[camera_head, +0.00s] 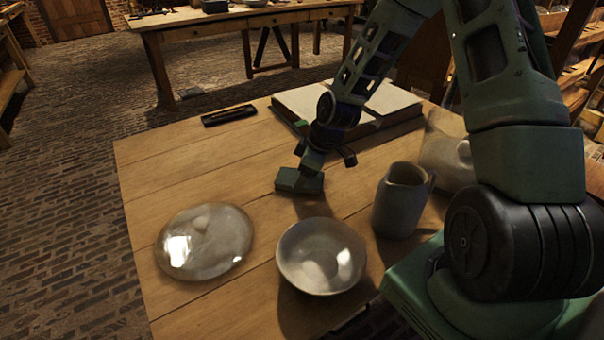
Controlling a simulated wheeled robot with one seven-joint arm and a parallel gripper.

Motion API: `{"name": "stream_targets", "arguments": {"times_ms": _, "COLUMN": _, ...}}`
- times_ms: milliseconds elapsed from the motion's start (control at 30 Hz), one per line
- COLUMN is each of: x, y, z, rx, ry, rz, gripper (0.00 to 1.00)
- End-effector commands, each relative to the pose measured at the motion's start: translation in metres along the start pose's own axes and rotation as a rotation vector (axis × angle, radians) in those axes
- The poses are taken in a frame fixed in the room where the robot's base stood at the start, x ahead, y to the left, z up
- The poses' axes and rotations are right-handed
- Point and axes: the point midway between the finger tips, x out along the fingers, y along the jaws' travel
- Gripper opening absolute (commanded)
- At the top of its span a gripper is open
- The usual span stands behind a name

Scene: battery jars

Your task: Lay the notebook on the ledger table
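A large, thick book with pale pages (393,100) lies on the near wooden table (185,150), at its far side. I cannot tell whether this book is the notebook or a ledger, nor which table is the ledger table. My gripper (311,172) points down over the middle of the near table, in front of the book. A small dark green block (299,181) shows at its tip, low over or on the wood. I cannot tell whether it is part of my gripper or a held thing. My arm hides part of the book.
A slim dark case (229,116) lies left of the book. A glossy round glass piece (204,241), a pale bowl (321,256) and a grey jug (401,200) stand in front. Another wooden table (250,20) stands behind. Bare wood lies left of my gripper.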

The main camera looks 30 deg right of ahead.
Motion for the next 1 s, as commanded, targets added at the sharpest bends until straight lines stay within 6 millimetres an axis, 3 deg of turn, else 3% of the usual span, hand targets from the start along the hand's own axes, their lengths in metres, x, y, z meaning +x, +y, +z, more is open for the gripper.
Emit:
{"name": "stream_targets", "arguments": {"times_ms": 67, "x": 0.000, "y": 0.000, "z": 0.000, "rx": 0.000, "ry": 0.000, "rz": 0.000, "gripper": 0.87}}
{"name": "stream_targets", "arguments": {"times_ms": 467, "x": -0.010, "y": 0.001, "z": -0.002, "rx": 0.001, "ry": 0.001, "rz": 0.003, "gripper": 0.87}}
{"name": "stream_targets", "arguments": {"times_ms": 1000, "x": -0.111, "y": 0.001, "z": -0.001, "rx": 0.003, "ry": 0.000, "rz": 0.003, "gripper": 0.87}}
